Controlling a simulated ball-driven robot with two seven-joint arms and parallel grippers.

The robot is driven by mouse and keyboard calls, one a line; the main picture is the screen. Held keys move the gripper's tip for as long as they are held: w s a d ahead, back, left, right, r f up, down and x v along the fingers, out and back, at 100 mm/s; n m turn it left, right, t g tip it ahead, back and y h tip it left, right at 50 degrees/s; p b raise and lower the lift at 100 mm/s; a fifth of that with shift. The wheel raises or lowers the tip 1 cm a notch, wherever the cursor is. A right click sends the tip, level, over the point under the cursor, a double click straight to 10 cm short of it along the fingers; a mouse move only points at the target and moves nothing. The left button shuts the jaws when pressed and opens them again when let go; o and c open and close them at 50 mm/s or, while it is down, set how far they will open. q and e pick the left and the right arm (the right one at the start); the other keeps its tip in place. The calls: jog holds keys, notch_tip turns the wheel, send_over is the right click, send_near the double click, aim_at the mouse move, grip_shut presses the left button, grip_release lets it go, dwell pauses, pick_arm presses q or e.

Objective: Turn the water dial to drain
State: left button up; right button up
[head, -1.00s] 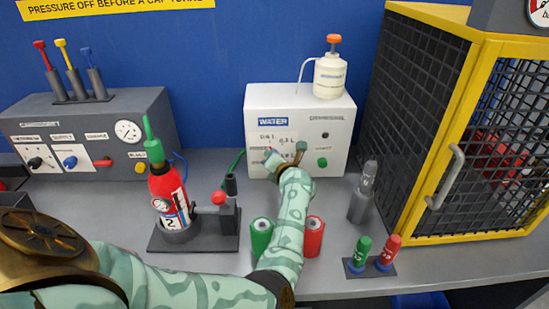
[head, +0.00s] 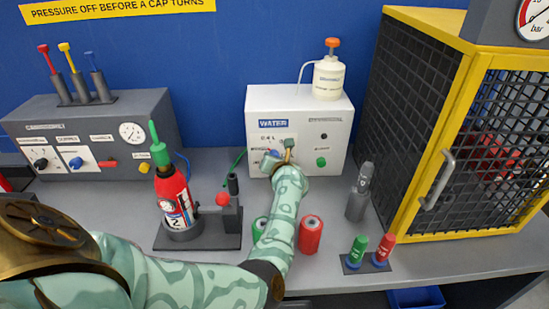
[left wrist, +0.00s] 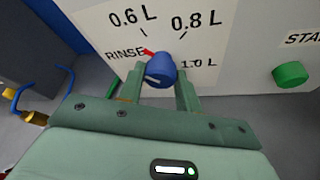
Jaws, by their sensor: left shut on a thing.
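The white water box (head: 333,157) stands at the back of the bench, with a printed scale on its front. In the left wrist view the blue water dial (left wrist: 160,69) sits between the two fingertips of my left gripper (left wrist: 161,82), which is shut on it. A red pointer mark shows at the dial's upper left, beside the word RINSE. Labels 0.6 L, 0.8 L and 1.0 L also show; I cannot read a drain label. In the head view my left gripper (head: 279,157) reaches the box front and partly hides the dial. My right gripper is not in view.
A green button (left wrist: 290,74) is right of the dial. A red extinguisher (head: 172,190) stands in a stand left of my forearm. Green and red cylinders (head: 311,234) stand near the forearm. A yellow-framed mesh cage (head: 455,150) fills the right side.

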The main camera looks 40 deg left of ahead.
pick_arm(q)
jog(key=shift+n+h+p, duration=0.3)
jog(key=shift+n+p, duration=0.2)
jog(key=shift+p, duration=0.05)
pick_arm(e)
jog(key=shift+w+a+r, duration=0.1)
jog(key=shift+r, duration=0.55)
pick_arm(q)
jog(key=o, duration=0.9)
jog(key=shift+o, duration=0.3)
jog(key=shift+a, duration=0.1)
